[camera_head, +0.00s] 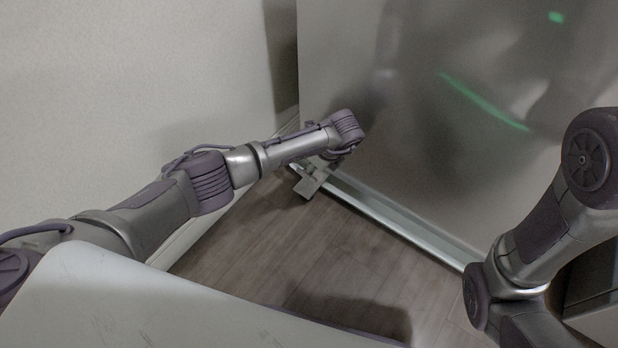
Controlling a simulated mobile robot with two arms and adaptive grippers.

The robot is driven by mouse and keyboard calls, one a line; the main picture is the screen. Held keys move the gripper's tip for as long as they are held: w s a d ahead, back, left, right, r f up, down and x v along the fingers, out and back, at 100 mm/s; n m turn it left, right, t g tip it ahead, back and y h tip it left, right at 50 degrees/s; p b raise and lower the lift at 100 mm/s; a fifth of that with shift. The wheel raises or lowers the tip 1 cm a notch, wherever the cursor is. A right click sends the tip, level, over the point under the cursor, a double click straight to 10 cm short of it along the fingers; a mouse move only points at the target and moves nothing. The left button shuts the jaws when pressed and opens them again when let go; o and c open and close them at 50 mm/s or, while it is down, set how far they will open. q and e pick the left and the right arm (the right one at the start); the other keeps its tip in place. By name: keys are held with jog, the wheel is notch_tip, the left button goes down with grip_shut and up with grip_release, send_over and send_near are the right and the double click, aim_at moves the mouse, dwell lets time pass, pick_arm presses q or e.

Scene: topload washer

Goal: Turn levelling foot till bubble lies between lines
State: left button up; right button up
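The washer's large grey metal panel (400,110) fills the upper right, with a pale strip (400,215) along its bottom edge. My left arm reaches in from the left, and its gripper (312,182) is low, by the panel's bottom left corner. It is small and partly covered by my wrist, so I cannot tell if it is open or shut, or if it touches anything. I cannot make out the levelling foot, the bubble or its lines. My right arm bends at the right edge; its gripper is out of view.
A pale wall (130,90) stands at the left, close to the washer's left side, with a narrow dark gap between. The wood-plank floor (300,250) is clear in front of the washer. Green reflections show on the metal panel.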

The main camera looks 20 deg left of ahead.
pick_arm(q)
jog(key=shift+b+x, duration=0.6)
jog(key=shift+x, duration=0.85)
jog(key=shift+c, duration=0.3)
grip_shut()
